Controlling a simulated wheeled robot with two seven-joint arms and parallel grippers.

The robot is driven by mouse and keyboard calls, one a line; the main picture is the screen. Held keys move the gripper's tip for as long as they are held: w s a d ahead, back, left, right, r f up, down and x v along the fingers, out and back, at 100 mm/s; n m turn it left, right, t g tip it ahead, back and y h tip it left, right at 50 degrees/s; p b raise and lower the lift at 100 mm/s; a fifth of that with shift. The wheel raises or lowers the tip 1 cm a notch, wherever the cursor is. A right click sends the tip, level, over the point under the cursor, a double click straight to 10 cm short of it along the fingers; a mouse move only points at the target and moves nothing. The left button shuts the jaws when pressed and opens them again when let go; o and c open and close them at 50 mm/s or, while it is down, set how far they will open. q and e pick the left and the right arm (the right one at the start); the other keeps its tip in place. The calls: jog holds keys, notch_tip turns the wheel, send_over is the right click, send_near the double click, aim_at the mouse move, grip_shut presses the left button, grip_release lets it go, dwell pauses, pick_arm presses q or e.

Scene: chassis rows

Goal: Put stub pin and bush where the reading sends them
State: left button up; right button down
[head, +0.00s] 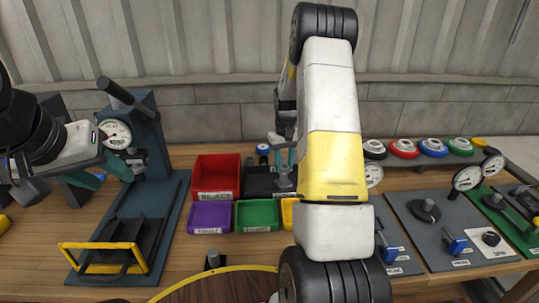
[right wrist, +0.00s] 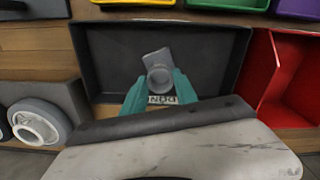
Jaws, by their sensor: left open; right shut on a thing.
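My right gripper (right wrist: 157,92) is shut on a grey part (right wrist: 158,68) with a round hollow end, above the black bin (right wrist: 100,60). I cannot tell whether this part is the stub pin or the bush. In the head view the grey part (head: 284,180) shows beside my right arm, over the black bin (head: 256,184). My left gripper (head: 106,172) is open at the left, in front of the blue press stand. A white dial gauge (head: 115,134) sits on that stand; its reading is too small to tell.
Red (head: 216,178), purple (head: 209,217) and green (head: 257,215) bins stand beside the black one. Grey fixture plates (head: 450,235) with gauges fill the right. A yellow-rimmed wooden disc (head: 215,285) is at the front.

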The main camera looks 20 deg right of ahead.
jog(key=shift+f, duration=0.15)
jog(key=shift+f, duration=0.65)
jog(key=c, duration=0.9)
grip_release()
notch_tip(320, 180, up, 8)
jog(key=shift+f, duration=0.1)
